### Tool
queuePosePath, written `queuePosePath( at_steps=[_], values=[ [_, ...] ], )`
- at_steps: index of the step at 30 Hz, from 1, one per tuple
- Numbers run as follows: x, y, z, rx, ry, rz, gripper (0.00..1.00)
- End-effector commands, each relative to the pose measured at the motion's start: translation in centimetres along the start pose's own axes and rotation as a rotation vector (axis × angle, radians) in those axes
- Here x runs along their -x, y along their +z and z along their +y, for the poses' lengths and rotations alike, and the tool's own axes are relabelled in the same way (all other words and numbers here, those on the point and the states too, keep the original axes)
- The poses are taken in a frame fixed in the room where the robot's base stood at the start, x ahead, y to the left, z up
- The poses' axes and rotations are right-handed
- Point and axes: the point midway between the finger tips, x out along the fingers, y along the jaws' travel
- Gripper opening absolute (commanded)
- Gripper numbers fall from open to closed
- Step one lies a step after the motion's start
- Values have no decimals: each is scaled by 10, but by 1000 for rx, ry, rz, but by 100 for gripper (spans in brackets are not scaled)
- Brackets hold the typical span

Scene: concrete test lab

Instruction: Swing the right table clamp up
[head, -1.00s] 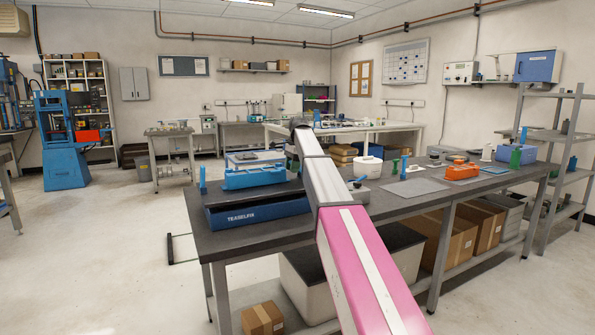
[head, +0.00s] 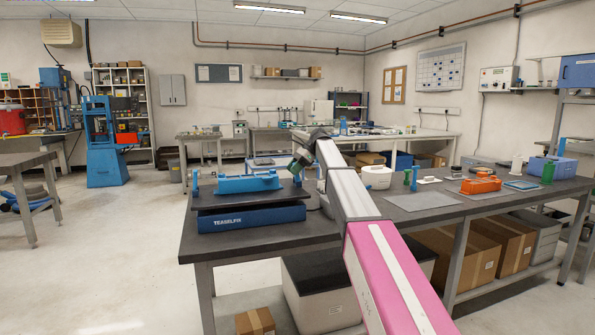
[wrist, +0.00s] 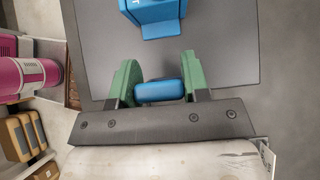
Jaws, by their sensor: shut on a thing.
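The fixture is a dark flat plate (head: 235,202) on a blue base marked TEASELFIX (head: 250,220), with a blue block (head: 248,184) on top. The left clamp (head: 193,183) is a small blue piece standing upright at the plate's left end. My gripper (head: 299,166) is at the plate's right end, partly hidden by my arm. In the wrist view, its green fingers (wrist: 160,88) are shut on a rounded blue piece, the right table clamp (wrist: 160,91). The blue block shows beyond it (wrist: 155,14). The clamp's hinge and exact tilt are hidden.
The floor at left (head: 110,255) is clear.

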Motion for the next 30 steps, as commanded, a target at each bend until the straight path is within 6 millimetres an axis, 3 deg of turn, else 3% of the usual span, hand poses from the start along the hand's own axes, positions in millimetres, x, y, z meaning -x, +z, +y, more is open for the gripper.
queuePosePath(
  at_steps=[15, 16, 18, 30],
  values=[
    [0, 0, -1, -1, -2, -16, 0],
    [0, 0, -1, -1, -2, -16, 52],
    [0, 0, -1, 0, -2, -16, 68],
    [4, 0, -1, 0, -1, -17, 68]
  ],
)
